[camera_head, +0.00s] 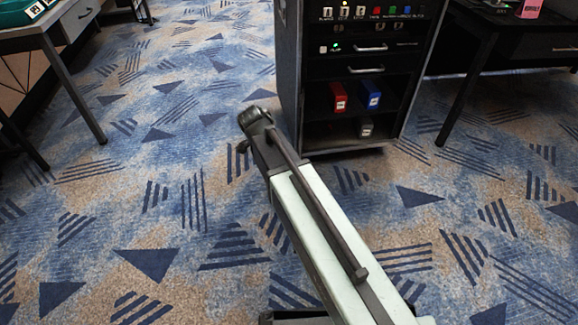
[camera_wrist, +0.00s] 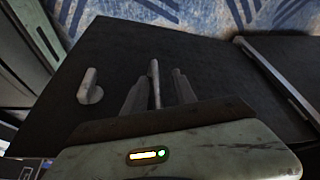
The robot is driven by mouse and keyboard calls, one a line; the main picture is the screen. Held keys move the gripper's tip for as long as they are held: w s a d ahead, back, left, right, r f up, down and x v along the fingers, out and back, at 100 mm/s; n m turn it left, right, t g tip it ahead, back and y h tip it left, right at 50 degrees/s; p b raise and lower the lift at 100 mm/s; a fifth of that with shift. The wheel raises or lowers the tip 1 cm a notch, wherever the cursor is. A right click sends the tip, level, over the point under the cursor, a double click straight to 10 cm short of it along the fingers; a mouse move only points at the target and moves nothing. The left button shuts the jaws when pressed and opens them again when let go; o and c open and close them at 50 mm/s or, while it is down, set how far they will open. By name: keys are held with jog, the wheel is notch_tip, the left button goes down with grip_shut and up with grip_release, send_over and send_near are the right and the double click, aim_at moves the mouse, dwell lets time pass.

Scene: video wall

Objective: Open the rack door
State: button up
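The rack (camera_head: 290,75) is a tall dark cabinet at the upper middle of the head view. Its front shows lit connectors, drawer handles and shelves; I cannot clearly make out a door there. My arm reaches up toward its lower left, but the gripper fingers cannot be made out in that view. In the wrist view, my gripper (camera_wrist: 157,94) has its two grey fingers apart over a dark panel (camera_wrist: 215,62). A thin pale bar, seemingly a handle (camera_wrist: 155,80), stands between them; I cannot tell whether they touch it. A short pale knob-like piece (camera_wrist: 90,86) is left of the fingers.
Red (camera_head: 338,97) and blue (camera_head: 369,95) boxes sit on a rack shelf, with a grey one (camera_head: 366,127) lower down. Desks stand at the left (camera_head: 72,85) and right (camera_head: 476,82). The patterned carpet (camera_head: 130,215) is clear at the left and in front.

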jog(key=p+v, duration=0.7)
jog(key=shift+r, duration=0.35)
jog(key=shift+s+a, duration=0.1)
jog(key=shift+r, duration=0.15)
